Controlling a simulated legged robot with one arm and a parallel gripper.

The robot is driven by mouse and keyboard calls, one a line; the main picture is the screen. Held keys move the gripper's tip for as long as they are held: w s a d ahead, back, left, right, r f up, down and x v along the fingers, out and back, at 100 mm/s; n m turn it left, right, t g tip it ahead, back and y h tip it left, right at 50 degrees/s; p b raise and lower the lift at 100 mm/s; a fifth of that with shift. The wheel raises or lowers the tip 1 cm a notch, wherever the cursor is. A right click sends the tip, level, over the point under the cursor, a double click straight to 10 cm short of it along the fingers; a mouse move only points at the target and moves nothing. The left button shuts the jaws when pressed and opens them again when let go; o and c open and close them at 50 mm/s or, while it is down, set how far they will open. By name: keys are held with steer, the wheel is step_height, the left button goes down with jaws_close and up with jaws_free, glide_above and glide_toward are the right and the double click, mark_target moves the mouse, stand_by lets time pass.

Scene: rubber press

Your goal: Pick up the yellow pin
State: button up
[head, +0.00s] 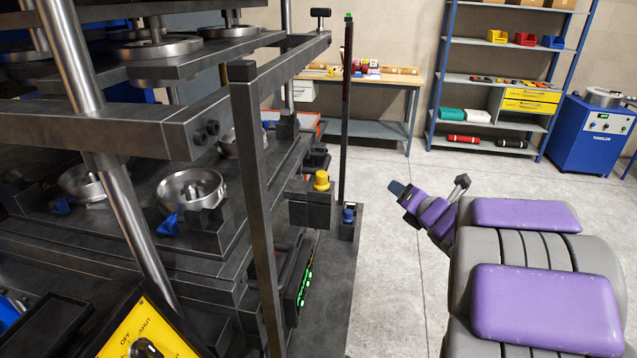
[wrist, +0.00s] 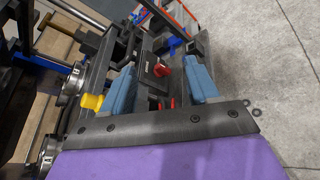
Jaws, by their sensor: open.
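The yellow pin (head: 321,181) stands upright in a dark block on the side of the press. In the wrist view the yellow pin (wrist: 92,101) shows just left of the left finger, outside the gap between the fingers. My gripper (head: 398,188) is to the right of the pin in the head view, apart from it, pointing toward the press. In the wrist view my gripper (wrist: 160,74) has its two blue fingers spread wide, with nothing held between them. The pin's lower part is hidden in its block.
The press (head: 240,230), with dark bars and steel rings, fills the left. A dark post (head: 346,110) rises behind the pin, with a blue knob (head: 348,214) near its foot. A red knob (wrist: 161,70) shows between my fingers. The floor (head: 400,280) at right is clear.

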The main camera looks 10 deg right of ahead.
steer(key=n+y, duration=0.2)
steer(key=n+g+y+p, duration=0.1)
steer(key=n+y+p, duration=0.2)
steer(key=n+y, duration=0.9)
glide_toward(321, 177)
steer(key=w+a+n+h, duration=0.1)
steer(key=w, duration=0.1)
steer(key=w+a+h, duration=0.1)
steer(key=shift+w+a+n, duration=0.3)
steer(key=shift+w+n, duration=0.05)
steer(key=shift+n, duration=0.05)
steer(key=shift+x, duration=3.2)
steer(key=shift+r, duration=0.1)
steer(key=c, duration=1.1)
